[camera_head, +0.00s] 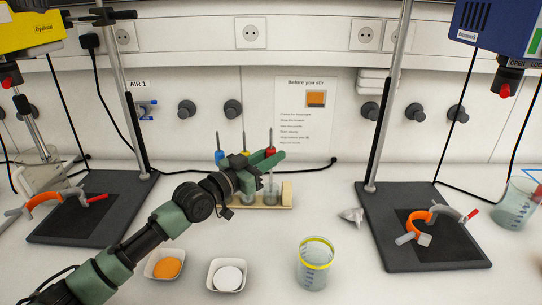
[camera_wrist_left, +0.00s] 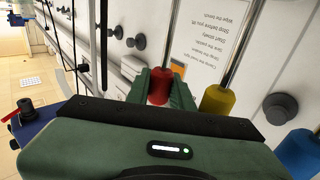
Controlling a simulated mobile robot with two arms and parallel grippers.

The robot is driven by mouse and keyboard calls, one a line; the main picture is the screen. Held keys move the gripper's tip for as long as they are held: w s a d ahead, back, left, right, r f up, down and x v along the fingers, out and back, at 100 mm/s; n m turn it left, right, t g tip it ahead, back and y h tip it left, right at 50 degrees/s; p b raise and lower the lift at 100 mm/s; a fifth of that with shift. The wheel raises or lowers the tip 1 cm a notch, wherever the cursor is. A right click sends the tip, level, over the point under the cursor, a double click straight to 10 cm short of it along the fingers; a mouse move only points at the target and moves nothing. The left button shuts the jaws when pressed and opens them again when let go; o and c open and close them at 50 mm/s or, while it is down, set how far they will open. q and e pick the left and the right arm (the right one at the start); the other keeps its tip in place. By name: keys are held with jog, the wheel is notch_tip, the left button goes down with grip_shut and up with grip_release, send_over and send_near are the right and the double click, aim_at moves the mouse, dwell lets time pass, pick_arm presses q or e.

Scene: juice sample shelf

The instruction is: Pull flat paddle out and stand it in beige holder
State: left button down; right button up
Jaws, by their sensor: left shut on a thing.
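The beige holder (camera_head: 287,195) stands on the bench near the back wall. Three stirring rods with coloured grips are at it: a blue grip (camera_head: 219,158), a yellow grip (camera_head: 245,154) and a red grip (camera_head: 270,152). My left gripper (camera_head: 266,161) reaches in from the left and is shut on the red-gripped rod. In the left wrist view the red grip (camera_wrist_left: 159,88) sits between the green fingers, with the yellow grip (camera_wrist_left: 217,100) and blue grip (camera_wrist_left: 300,152) beside it. The rods' lower ends are partly hidden, so I cannot tell which has the flat paddle. My right gripper is out of view.
A yellow-rimmed beaker (camera_head: 315,265), a dish with orange contents (camera_head: 150,271) and a dish with white contents (camera_head: 213,285) stand in front. Dark stand bases (camera_head: 80,225) and (camera_head: 410,255) flank the middle. A small grey object (camera_head: 352,215) lies right of the holder.

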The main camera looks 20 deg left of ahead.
pick_arm(q)
jog(key=shift+f, duration=0.25)
jog(key=c, duration=1.1)
grip_release()
jog(key=shift+c, duration=0.2)
jog(key=b+v, duration=0.1)
jog(key=v, duration=0.6)
jog(key=shift+s+a, duration=0.2)
jog(key=shift+s, duration=0.15)
